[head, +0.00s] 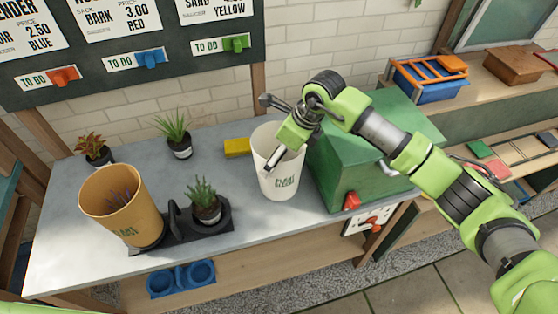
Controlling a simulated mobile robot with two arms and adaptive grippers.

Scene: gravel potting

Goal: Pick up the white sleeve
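The white sleeve (279,183), a tall tapered cup with green lettering, stands upright on the grey bench top (110,255), just left of a green box. My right gripper (267,134) is at its rim, coming in from the upper right. Its fingers are spread apart, one beyond the rim at the back and one over the mouth or front of the sleeve. I cannot tell whether that finger is inside or in front of the wall, or whether either touches. My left gripper is not in view.
The green box (345,170) stands close to the sleeve's right side. A yellow block (237,147) lies behind left. A tan sleeve (115,205) and a potted plant (207,207) stand on a black tray (180,235) at left. Two more plants (180,146) (97,152) stand behind.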

